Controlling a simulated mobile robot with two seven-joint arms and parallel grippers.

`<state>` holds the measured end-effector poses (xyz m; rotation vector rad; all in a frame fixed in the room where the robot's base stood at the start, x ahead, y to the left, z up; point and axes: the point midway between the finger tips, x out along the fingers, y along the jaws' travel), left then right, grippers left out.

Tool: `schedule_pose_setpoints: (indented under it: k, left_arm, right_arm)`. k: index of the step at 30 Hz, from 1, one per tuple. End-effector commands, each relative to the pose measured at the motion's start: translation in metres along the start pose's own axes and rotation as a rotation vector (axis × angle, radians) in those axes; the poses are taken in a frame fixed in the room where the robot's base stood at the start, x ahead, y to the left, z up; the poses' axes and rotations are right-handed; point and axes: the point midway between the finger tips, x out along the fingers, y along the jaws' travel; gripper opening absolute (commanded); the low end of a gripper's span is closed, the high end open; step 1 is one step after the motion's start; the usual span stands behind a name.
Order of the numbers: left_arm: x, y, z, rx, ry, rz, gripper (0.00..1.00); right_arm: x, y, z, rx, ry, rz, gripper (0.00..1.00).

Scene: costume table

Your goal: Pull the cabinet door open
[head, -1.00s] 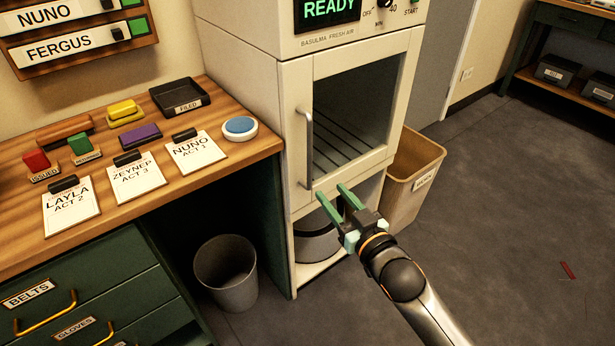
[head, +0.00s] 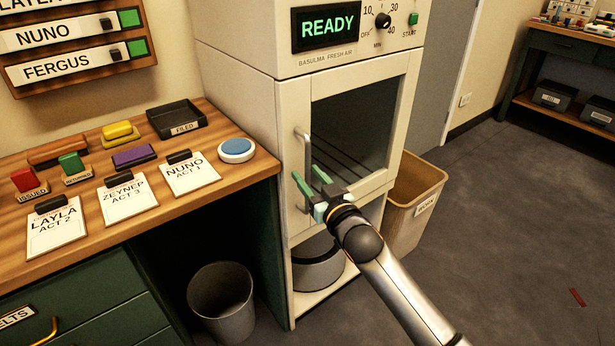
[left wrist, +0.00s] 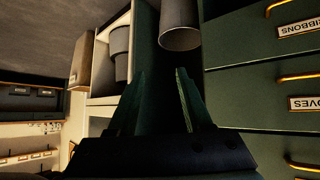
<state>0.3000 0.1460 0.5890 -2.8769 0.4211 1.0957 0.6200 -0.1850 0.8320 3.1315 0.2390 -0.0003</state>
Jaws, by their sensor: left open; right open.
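The cream cabinet's door (head: 294,104) has a dark window and looks closed. Its upright metal handle (head: 300,142) is on the door's left side. My right gripper (head: 305,172) is open at the handle's lower half, with one green finger on each side of the bar as seen from the head. Whether the fingers touch the bar cannot be told. The lower end of the handle is partly hidden by the fingers. My left gripper (left wrist: 161,72) is open and empty in the left wrist view, near the green drawers and out of the head view.
A wooden table (head: 250,178) with cards and stamps stands left of the cabinet. A grey bin (head: 222,300) is on the floor below it. A tan bin (head: 432,180) stands right of the cabinet. The floor at right is mostly clear.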

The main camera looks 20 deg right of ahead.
Motion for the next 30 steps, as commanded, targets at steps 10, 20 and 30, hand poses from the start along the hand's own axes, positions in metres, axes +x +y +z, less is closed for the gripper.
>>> schedule_pose_setpoints:
  k: [10,20,30]
  left_arm:
    - [-0.001,-0.003,-0.018,0.017,0.057,-0.005,0.5]
    - [0.0,-0.003,-0.017,0.016,0.052,-0.004,0.5]
    - [0.001,-0.001,-0.017,0.013,0.049,-0.001,0.5]
  right_arm:
    - [0.01,0.0,0.0,0.0,0.0,0.0,0.47]
    - [0.009,0.0,0.0,0.0,0.0,0.0,0.21]
    - [0.009,0.0,0.0,0.0,0.0,0.0,0.0]
